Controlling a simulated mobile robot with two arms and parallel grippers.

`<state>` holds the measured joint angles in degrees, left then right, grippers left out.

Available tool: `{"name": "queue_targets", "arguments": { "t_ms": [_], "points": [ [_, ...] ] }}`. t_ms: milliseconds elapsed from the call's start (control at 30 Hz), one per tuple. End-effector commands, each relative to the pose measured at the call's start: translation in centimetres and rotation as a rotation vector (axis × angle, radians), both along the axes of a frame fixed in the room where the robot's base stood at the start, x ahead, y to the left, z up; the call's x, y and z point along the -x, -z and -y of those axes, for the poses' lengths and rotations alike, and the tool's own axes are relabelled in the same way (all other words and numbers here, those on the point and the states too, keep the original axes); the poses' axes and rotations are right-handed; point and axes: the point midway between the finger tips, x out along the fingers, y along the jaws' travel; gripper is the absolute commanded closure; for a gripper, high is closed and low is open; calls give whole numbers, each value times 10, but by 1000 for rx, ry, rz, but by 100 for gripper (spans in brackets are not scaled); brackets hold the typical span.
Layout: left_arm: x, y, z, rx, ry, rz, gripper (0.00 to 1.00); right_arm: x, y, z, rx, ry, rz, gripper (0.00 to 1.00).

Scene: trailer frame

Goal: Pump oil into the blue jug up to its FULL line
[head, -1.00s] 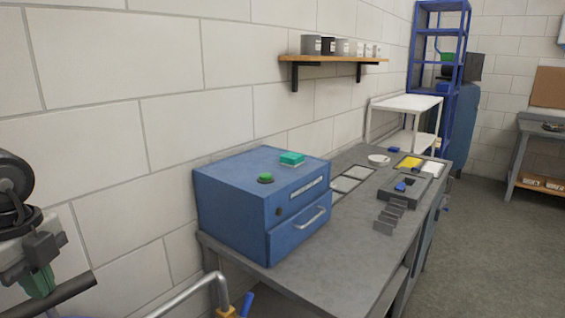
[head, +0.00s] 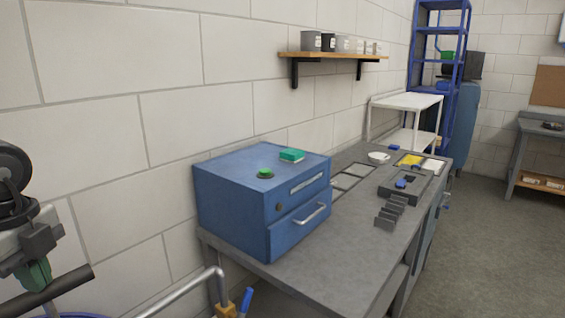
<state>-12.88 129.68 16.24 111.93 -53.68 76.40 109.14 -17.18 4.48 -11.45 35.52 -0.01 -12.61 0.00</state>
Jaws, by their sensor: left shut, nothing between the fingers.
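My left gripper (head: 36,277) is at the lower left, a grey body with green fingertips pointing down. It is shut with nothing between its fingers, just above a dark bar (head: 65,286). I cannot tell whether the fingers touch the bar. A thin piece of a blue rim (head: 75,315) shows at the bottom edge below the bar; I cannot tell what it belongs to. A bent grey metal pipe (head: 185,293) rises at the bottom, with an orange part (head: 226,310) and a blue part (head: 246,300) beside its end. No FULL line shows. My right gripper is not in view.
A grey workbench (head: 320,262) stands along the wall, with a blue box (head: 231,214) with a drawer, a white bowl (head: 378,157) and a slotted grey rack (head: 388,214). A wall shelf (head: 330,56) holds several cans. The floor (head: 485,250) at right is clear.

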Motion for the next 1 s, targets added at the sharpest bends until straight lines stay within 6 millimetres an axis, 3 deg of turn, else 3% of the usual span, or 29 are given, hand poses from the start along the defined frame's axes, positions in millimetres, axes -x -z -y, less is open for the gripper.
{"name": "queue_targets", "arguments": {
  "t_ms": [700,1000],
  "points": [
    [0,-76,0,1,-1,1,100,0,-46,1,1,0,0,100],
    [0,-90,0,0,0,1,100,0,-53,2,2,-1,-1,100]
  ]
}}
